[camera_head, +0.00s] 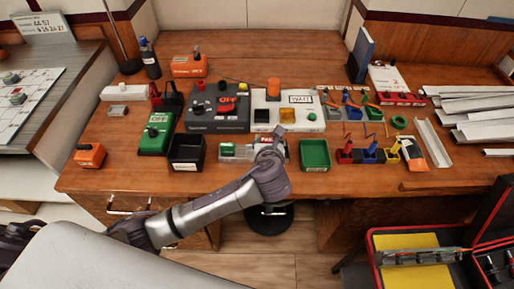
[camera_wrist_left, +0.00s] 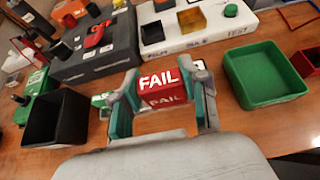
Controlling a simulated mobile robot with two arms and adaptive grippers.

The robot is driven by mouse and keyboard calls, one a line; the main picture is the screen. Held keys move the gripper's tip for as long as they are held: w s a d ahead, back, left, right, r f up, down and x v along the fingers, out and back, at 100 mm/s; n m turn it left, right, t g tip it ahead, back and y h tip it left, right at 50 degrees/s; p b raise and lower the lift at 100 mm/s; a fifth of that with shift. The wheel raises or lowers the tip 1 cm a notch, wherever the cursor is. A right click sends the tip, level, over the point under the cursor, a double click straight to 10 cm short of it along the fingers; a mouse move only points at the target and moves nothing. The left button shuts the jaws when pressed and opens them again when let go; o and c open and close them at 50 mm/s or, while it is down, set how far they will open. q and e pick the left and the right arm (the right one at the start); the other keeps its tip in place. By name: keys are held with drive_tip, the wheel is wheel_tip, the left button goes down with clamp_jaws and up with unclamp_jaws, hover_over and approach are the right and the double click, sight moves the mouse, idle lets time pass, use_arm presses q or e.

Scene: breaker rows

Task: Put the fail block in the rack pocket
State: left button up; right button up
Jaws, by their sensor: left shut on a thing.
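The red fail block (camera_wrist_left: 163,88), with white FAIL lettering, is between the teal-padded fingers of my left gripper (camera_wrist_left: 162,100) in the left wrist view. The gripper is shut on it. In the head view my left gripper (camera_head: 271,146) is over the front middle of the desk, and only a bit of red shows by it. A pale rack-like piece (camera_head: 238,153) with green parts is just left of the gripper, partly hidden by it. I cannot tell whether the block touches the rack or which pocket is free. My right gripper is not in view.
A black tray (camera_head: 187,150) stands left of the gripper and a green tray (camera_head: 315,155) right of it. Behind are a dark switch box (camera_head: 216,112) and a white tester panel (camera_head: 287,110).

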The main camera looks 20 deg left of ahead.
use_arm(q)
drive_tip(key=w+a+f, duration=0.2)
drive_tip(key=a, duration=0.1)
drive_tip(key=w+a+f, duration=0.1)
drive_tip(key=a+f, duration=0.1)
drive_tip(key=shift+w+a, duration=0.1)
drive_tip(key=shift+w, duration=0.1)
drive_tip(key=shift+f, duration=1.85)
drive_tip(key=shift+f, duration=0.15)
drive_tip(key=o, duration=1.1)
drive_tip(key=shift+s+r, duration=0.2)
drive_tip(key=shift+r, duration=0.05)
drive_tip(key=v, duration=1.1)
drive_tip(key=shift+s+r, duration=0.15)
drive_tip(key=shift+s, duration=0.1)
